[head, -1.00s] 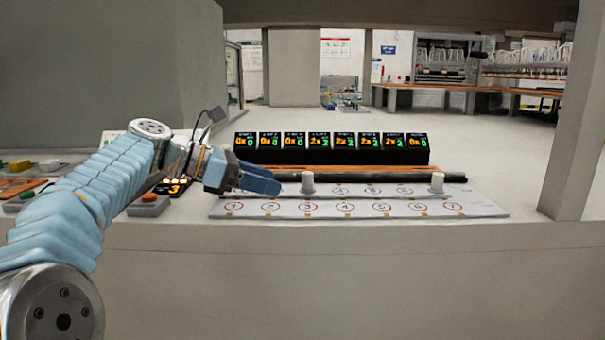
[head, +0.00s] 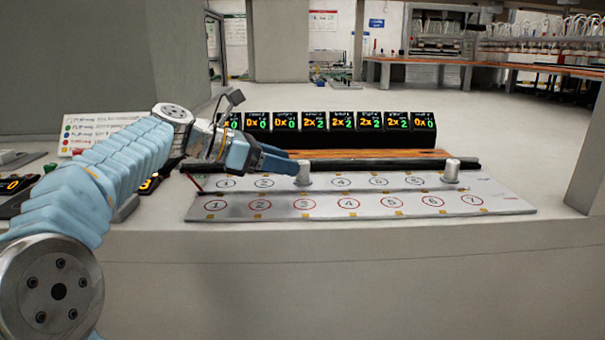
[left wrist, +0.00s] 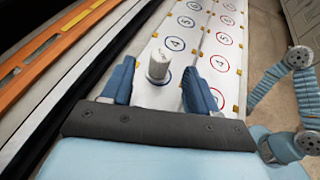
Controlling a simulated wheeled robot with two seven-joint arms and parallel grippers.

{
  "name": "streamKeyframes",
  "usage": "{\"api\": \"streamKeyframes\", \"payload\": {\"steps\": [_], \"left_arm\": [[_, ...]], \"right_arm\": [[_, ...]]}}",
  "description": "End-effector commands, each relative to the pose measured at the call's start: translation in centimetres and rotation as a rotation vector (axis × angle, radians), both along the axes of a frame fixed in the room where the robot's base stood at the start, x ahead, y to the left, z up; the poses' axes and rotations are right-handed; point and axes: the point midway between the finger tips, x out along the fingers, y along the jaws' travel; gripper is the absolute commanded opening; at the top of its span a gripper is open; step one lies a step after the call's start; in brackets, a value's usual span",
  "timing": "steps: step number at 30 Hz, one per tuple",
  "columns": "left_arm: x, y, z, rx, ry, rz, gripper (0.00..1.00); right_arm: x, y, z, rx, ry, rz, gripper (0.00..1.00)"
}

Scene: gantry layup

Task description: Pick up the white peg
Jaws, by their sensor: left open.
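A short white peg (head: 303,174) stands upright on the back row of a numbered light board (head: 400,206), between circles 2 and 4. A second similar peg (head: 452,171) stands farther right on the same row. My left gripper (head: 290,165) is open, its blue fingers reaching from the left to the first peg. In the left wrist view, this peg (left wrist: 159,66) shows between and slightly beyond the two spread fingertips (left wrist: 157,80), with a gap on each side. The circle under the peg is mostly hidden. My right gripper is not in view.
A black bar (head: 390,164) and an orange strip (head: 380,154) run behind the board. Behind them stands a row of small lit displays (head: 340,122). The front row of circles is clear.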

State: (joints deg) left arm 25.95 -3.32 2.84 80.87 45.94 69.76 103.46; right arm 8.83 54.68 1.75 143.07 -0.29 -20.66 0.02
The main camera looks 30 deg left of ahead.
Motion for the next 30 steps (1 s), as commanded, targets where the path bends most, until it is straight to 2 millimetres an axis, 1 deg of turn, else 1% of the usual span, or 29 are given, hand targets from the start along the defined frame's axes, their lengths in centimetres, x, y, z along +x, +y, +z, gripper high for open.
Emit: {"api": "streamKeyframes", "payload": {"steps": [6, 9, 12, 18, 26, 27, 29, 30], "left_arm": [[2.1, -1.9, -1.5, -0.001, 0.003, -0.003, 0.59], [3.1, -2.7, -1.9, 0.000, 0.001, -0.003, 0.59], [3.5, -3.0, -2.2, 0.000, 0.000, -0.001, 0.59], [3.5, -3.0, -2.2, 0.000, 0.000, -0.001, 0.59], [3.5, -3.0, -2.2, 0.000, 0.000, -0.001, 0.19], [3.5, -3.0, -2.2, 0.000, 0.000, -0.001, 0.13], [3.5, -3.0, -2.2, 0.001, -0.001, 0.000, 0.04], [3.5, -3.0, -2.1, 0.001, -0.001, 0.000, 0.03]], "right_arm": [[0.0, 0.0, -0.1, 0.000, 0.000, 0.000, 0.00], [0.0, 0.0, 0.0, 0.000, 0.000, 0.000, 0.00], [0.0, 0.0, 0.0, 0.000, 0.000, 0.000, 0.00], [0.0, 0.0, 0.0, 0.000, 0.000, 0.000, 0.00], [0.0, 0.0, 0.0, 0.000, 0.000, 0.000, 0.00], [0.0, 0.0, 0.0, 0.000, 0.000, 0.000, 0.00], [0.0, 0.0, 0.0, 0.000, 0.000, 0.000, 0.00], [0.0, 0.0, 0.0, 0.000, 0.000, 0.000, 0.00]]}}
